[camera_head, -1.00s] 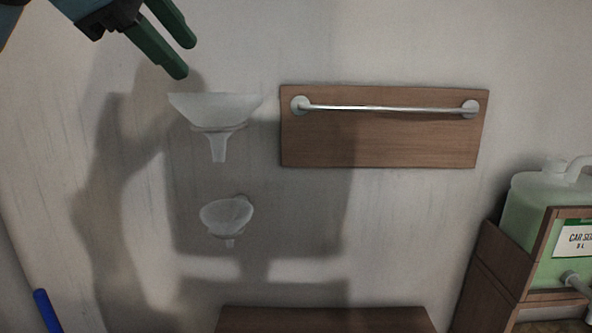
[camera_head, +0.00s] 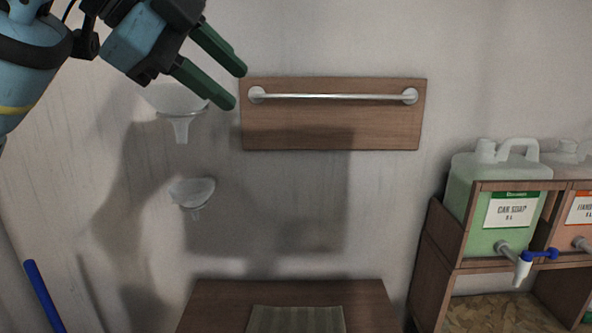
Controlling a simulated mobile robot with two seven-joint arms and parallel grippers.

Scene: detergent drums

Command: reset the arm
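My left gripper (camera_head: 240,88) is at the upper left of the head view, with two green fingers pointing down and to the right. The fingers are parted and nothing is between them. In the picture it overlaps the right edge of the large funnel and the left end of the wooden rail board. My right gripper is not in view.
A large clear funnel (camera_head: 181,128) and a small one (camera_head: 191,191) hang on the wall. A wooden board (camera_head: 330,135) bears a metal rail (camera_head: 335,97). A green car soap drum (camera_head: 500,200) with a tap (camera_head: 522,266) stands in a wooden rack at right. A wooden surface (camera_head: 215,305) is below.

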